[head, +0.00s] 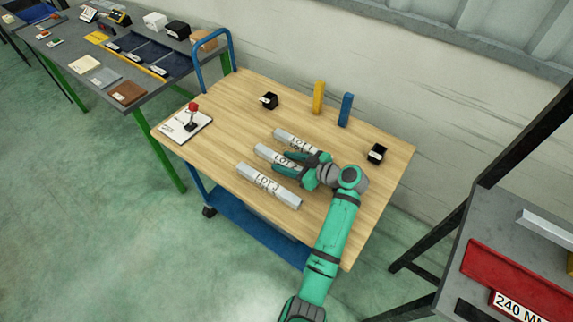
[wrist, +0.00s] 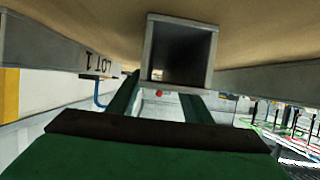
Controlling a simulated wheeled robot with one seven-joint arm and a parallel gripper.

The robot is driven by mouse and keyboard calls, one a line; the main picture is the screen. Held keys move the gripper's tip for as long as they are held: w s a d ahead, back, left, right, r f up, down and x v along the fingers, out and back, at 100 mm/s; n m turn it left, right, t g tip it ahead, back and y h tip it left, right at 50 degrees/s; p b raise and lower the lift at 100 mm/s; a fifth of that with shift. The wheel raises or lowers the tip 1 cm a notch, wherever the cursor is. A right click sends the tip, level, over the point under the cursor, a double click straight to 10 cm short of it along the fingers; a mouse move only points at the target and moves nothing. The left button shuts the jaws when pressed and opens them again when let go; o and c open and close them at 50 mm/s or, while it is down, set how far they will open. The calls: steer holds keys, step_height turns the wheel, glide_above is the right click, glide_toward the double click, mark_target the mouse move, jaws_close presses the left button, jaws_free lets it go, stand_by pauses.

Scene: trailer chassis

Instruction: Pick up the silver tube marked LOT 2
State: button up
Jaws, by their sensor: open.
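Three silver square tubes lie side by side on the wooden trolley top (head: 221,105). The middle tube (head: 264,152) has its marking partly covered by my gripper (head: 280,161); its neighbours are the tube marked LOT 1 (head: 289,136) behind and the tube marked LOT 3 (head: 258,180) in front. My gripper is open, with its fingers over the right part of the middle tube. In the upside-down wrist view, the middle tube (wrist: 212,55) shows its open end by the fingers (wrist: 160,93). Whether they touch it I cannot tell.
A yellow block (head: 319,97) and a blue block (head: 345,109) stand at the trolley's back. Small black boxes (head: 269,101) (head: 377,153) and a board with a red-topped piece (head: 187,125) are near its edges. The blue handle (head: 232,60) rises at the left.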

steer(key=shift+c, duration=0.3)
steer(key=shift+d, duration=0.1)
steer(key=c, duration=1)
steer(key=shift+w, duration=0.1)
jaws_close()
